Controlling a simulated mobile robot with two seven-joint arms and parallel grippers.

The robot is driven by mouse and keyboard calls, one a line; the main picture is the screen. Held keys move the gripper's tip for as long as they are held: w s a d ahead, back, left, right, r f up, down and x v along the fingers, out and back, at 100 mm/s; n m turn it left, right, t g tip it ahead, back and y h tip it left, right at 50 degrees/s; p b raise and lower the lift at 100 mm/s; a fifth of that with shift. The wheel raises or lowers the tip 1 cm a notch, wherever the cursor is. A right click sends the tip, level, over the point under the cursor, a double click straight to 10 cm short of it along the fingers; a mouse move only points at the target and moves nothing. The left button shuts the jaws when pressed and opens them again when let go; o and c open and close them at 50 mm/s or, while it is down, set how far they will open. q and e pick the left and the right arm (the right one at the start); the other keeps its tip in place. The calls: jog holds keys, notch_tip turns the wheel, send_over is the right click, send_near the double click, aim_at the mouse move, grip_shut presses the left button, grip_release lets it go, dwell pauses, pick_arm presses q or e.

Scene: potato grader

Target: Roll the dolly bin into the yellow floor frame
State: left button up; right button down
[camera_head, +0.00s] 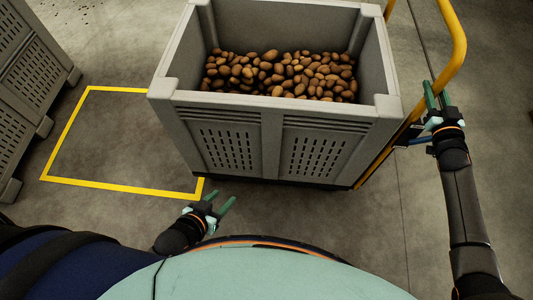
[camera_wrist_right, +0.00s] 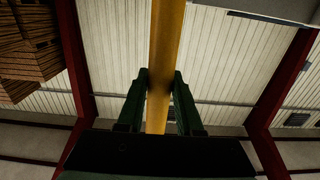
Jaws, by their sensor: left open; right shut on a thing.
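The grey dolly bin (camera_head: 270,103), partly filled with potatoes (camera_head: 285,73), stands ahead of me. A yellow handle (camera_head: 456,30) rises at its right side. The yellow floor frame (camera_head: 120,186) lies to the left, and its right end is hidden behind the bin. My right gripper (camera_head: 433,97) is at the handle's tube; in the right wrist view the fingers are shut around the yellow tube (camera_wrist_right: 164,60). My left gripper (camera_head: 220,201) is open and empty, in front of the bin near the frame's front right corner. The dolly's wheels are hidden.
Other grey crates (camera_head: 28,75) stand at the left edge, beside the floor frame. The floor visible inside the frame is clear. Bare concrete (camera_head: 500,130) lies to the right. Stacked wooden crates (camera_wrist_right: 32,45) show in the right wrist view.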

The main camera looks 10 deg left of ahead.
jog(key=s+a, duration=0.1)
jog(key=a, duration=1.2)
jog(key=shift+a, duration=0.35)
